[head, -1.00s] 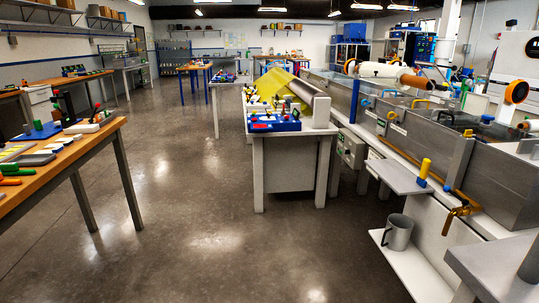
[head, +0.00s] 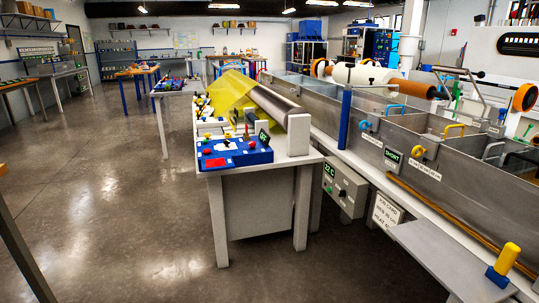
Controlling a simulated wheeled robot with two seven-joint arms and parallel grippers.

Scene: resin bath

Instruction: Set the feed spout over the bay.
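The long grey steel resin bath (head: 466,186) runs along the right side, divided by cross walls into several bays (head: 410,138). Blue and yellow handles and knobs mark some of them, and one plate on the front wall reads SHORT (head: 392,155). A thin grey bent pipe with a dark end (head: 462,72) stands over the far side of the bath. It may be the feed spout, but I cannot tell for sure, nor which bay it is over. Neither of my grippers is in view.
A white table (head: 262,170) with a blue tray (head: 234,153) and yellow sheet (head: 232,93) stands mid-view. A grey shelf (head: 440,255) with a yellow-topped blue piece (head: 503,262) juts out in front of the bath. The floor at left is clear.

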